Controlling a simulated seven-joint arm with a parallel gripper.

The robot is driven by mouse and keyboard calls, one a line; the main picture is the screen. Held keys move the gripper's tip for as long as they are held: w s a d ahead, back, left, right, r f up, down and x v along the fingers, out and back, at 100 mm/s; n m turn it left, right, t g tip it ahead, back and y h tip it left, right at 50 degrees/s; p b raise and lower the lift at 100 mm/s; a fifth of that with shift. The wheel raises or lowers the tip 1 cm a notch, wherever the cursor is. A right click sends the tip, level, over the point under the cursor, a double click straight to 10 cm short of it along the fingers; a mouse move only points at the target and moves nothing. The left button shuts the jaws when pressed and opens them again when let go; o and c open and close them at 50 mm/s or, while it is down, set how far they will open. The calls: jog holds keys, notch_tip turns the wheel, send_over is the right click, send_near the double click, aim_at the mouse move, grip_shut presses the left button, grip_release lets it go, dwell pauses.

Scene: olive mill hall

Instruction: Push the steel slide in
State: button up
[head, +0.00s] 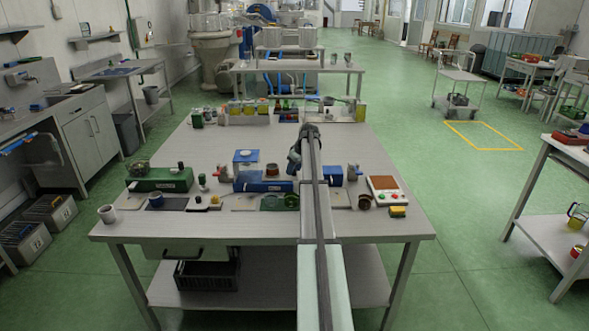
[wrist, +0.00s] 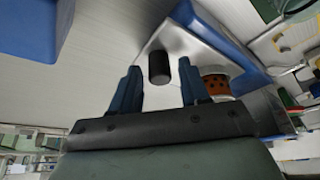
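In the wrist view, a pale grey slide plate (wrist: 200,48), which looks like the steel slide, lies against a blue body (wrist: 232,46). A short black knob (wrist: 158,68) stands on the plate. My gripper (wrist: 158,88) is open, with one dark blue finger on each side of the knob and a visible gap to both. In the head view, my gripper (head: 296,160) is over the middle of the table, next to the long blue fixture (head: 262,185). My arm hides the slide there. How far the slide stands out of the body cannot be told.
A blue block (head: 333,177) stands just right of my arm. Jars (head: 248,108) line the back; the rear tabletop is mostly clear.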

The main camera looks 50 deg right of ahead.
grip_shut()
dwell(0.4)
jog(key=w+a, duration=0.5)
jog(key=shift+w+a, duration=0.15)
jog(key=shift+w, duration=0.05)
jog(key=shift+o, duration=0.9)
grip_release()
jog(key=shift+r, duration=0.1)
jog(key=v, duration=1.3)
jog(key=shift+s+r, duration=0.2)
jog(key=shift+r, duration=0.05)
